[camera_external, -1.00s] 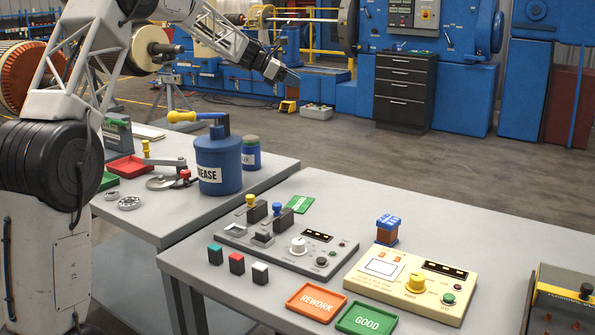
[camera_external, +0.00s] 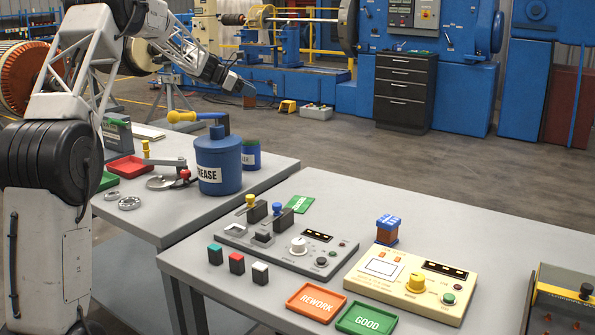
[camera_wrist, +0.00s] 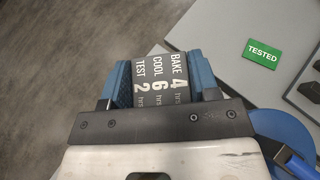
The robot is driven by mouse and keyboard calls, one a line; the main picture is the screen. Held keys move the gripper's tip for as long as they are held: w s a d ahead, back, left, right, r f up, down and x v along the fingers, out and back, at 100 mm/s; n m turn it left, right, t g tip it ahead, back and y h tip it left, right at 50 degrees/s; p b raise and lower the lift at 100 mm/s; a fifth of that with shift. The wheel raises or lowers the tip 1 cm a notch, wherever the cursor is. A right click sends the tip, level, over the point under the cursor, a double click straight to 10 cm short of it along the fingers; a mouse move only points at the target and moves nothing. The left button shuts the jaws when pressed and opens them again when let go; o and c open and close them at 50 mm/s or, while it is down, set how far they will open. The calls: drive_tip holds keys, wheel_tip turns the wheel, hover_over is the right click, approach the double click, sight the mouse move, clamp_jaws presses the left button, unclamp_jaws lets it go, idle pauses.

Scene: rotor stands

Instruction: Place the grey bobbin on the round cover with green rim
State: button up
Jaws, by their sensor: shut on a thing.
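My gripper (camera_external: 247,90) is up in the air beyond the left table, in the upper middle of the external view. In the wrist view my gripper (camera_wrist: 160,95) is shut on a dark grey piece (camera_wrist: 160,77), printed in white with BAKE 4, COOL 6 and TEST 2 hrs. Blue parts flank this piece on both sides; I cannot tell if they belong to it. Its underside is hidden. I cannot make out for sure that it is the grey bobbin. I see no round cover with a green rim in either view.
A small bobbin with blue ends and brown winding (camera_external: 387,230) stands behind the cream tester (camera_external: 411,285). Grey control box (camera_external: 287,246), REWORK tray (camera_external: 316,302) and GOOD tray (camera_external: 367,319) share that table. A blue grease can (camera_external: 218,163) stands on the left table.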

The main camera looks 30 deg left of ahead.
sight(249, 104)
drive_tip(key=shift+f, duration=0.15)
drive_tip(key=shift+f, duration=2.45)
drive_tip(key=shift+f, duration=0.1)
drive_tip(key=shift+f, duration=2.4)
drive_tip(key=shift+f, duration=0.1)
drive_tip(key=o, duration=1.1)
drive_tip(key=shift+f, duration=0.1)
